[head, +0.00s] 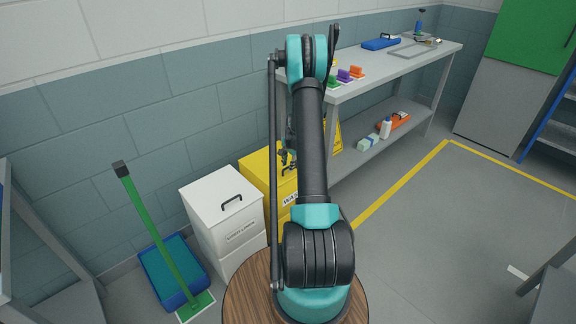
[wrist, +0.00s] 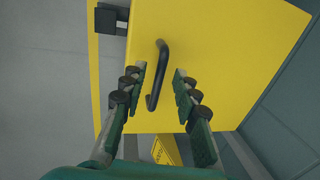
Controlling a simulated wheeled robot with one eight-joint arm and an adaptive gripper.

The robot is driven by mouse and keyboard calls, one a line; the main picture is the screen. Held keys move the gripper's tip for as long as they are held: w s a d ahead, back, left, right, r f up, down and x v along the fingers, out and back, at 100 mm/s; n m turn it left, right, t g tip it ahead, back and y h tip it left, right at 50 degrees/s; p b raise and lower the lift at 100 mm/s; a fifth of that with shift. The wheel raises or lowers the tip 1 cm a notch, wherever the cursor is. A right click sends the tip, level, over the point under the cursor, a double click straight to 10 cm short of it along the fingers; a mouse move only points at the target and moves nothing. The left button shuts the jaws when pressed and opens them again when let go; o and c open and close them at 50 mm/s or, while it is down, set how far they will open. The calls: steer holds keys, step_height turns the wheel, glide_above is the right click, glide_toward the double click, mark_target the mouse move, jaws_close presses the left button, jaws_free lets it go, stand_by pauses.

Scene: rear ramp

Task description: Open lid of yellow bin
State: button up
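The yellow bin (head: 258,172) stands against the wall, with its lid closed and a white label on its front, partly hidden behind my arm. In the wrist view its yellow lid (wrist: 225,55) fills the middle, with a black bar handle (wrist: 157,77). My gripper (wrist: 160,84) is open over the lid, its two fingers on either side of the handle. The handle looks nearer the left finger. I cannot tell whether either finger touches it. In the head view my gripper is mostly hidden behind the arm.
A white bin (head: 222,205) stands close on the left. A blue tray (head: 172,268) and a green-handled tool (head: 155,230) are farther left. A metal shelf table (head: 385,62) stands behind right, with a yellow floor sign (head: 336,136) near it. Open floor lies right.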

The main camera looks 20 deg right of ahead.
jaws_close()
